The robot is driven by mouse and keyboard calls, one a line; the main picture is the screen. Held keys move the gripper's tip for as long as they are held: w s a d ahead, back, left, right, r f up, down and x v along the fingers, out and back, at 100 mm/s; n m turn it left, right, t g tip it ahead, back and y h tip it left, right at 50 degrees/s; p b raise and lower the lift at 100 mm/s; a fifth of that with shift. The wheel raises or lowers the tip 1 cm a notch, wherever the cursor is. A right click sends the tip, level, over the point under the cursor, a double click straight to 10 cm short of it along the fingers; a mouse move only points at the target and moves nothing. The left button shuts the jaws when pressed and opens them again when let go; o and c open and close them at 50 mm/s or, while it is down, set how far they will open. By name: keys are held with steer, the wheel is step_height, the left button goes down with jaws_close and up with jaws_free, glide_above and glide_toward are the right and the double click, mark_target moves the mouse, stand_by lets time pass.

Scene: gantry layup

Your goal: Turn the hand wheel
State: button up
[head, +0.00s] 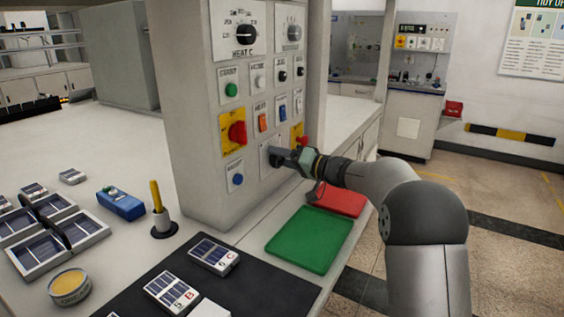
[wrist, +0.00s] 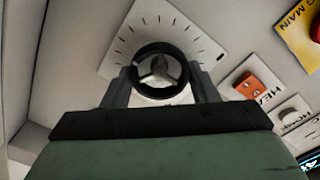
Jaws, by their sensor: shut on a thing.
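The hand wheel (wrist: 161,68) is a small dark ring with light spokes on a white dial plate (wrist: 192,44) with tick marks. In the wrist view it sits between my gripper's two fingers (wrist: 160,88), which are shut on its rim from both sides. In the head view my gripper (head: 277,157) reaches the lower right of the grey panel's front. There the gripper hides most of the wheel, and the white plate (head: 265,160) shows beside it.
The grey panel (head: 190,120) carries a red knob (head: 237,132), a green button (head: 231,90) and a blue button (head: 238,180) near my gripper. A green mat (head: 310,239) and a red mat (head: 338,200) lie below. A yellow rod (head: 156,195) stands upright at left.

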steer(key=shift+f+m, duration=0.15)
steer(key=shift+m, duration=3.45)
steer(key=shift+f+m, duration=0.1)
steer(key=shift+m, duration=3.5)
steer(key=o, duration=1)
steer(key=shift+c, duration=0.2)
steer(key=b+v, duration=0.1)
steer(key=v, duration=1.6)
steer(key=shift+d, duration=0.3)
